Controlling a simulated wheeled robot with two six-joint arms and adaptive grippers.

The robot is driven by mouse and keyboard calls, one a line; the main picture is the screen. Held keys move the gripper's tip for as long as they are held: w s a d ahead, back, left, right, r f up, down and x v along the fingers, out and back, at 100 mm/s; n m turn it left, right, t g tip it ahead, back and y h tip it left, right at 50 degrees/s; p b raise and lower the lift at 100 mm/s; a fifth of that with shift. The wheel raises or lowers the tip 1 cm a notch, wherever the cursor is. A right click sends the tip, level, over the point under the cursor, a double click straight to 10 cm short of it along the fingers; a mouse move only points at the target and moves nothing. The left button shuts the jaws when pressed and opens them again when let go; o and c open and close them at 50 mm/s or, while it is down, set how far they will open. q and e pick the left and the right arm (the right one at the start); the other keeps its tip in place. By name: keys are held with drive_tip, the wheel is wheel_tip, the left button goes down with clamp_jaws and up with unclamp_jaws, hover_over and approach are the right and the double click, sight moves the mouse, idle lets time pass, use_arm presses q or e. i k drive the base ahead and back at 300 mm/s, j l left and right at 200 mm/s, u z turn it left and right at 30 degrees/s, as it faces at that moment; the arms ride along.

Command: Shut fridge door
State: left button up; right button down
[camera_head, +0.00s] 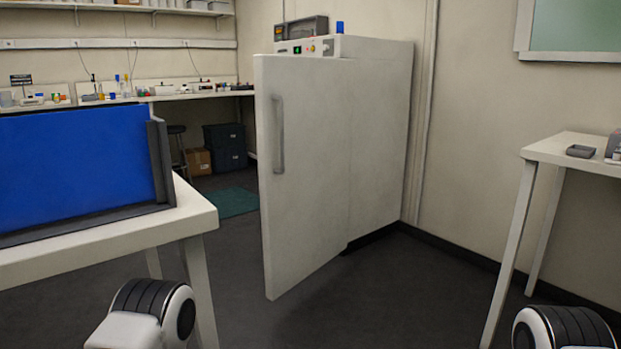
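The white fridge (380,130) stands against the back wall, right of the middle. Its white door (310,190) is open, swung out toward me, with its outer face showing. A vertical grey handle (278,135) is near the door's left edge. The fridge's inside is hidden behind the door. Parts of both my arms show at the bottom edge, at lower left and lower right, well apart from the door. Neither of my grippers is in view.
A white table (110,240) with a blue panel (75,165) in a dark frame is at the left. Another white table (570,150) is at the right. Dark floor (400,295) is clear between them. A bench with labware (150,95) runs along the back left wall.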

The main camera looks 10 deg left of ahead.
sight(304, 105)
drive_tip(key=i+j, duration=0.3)
drive_tip(key=j, duration=0.15)
drive_tip(key=i+j, duration=0.3)
drive_tip(key=l+u, duration=0.2)
drive_tip(key=l, duration=0.3)
drive_tip(key=l+u, duration=0.2)
drive_tip(key=l, duration=0.3)
drive_tip(key=k+l+u, duration=0.15)
drive_tip(key=l, duration=0.3)
drive_tip(key=k+l+u, duration=0.2)
drive_tip(key=l, duration=0.3)
drive_tip(key=i, duration=0.1)
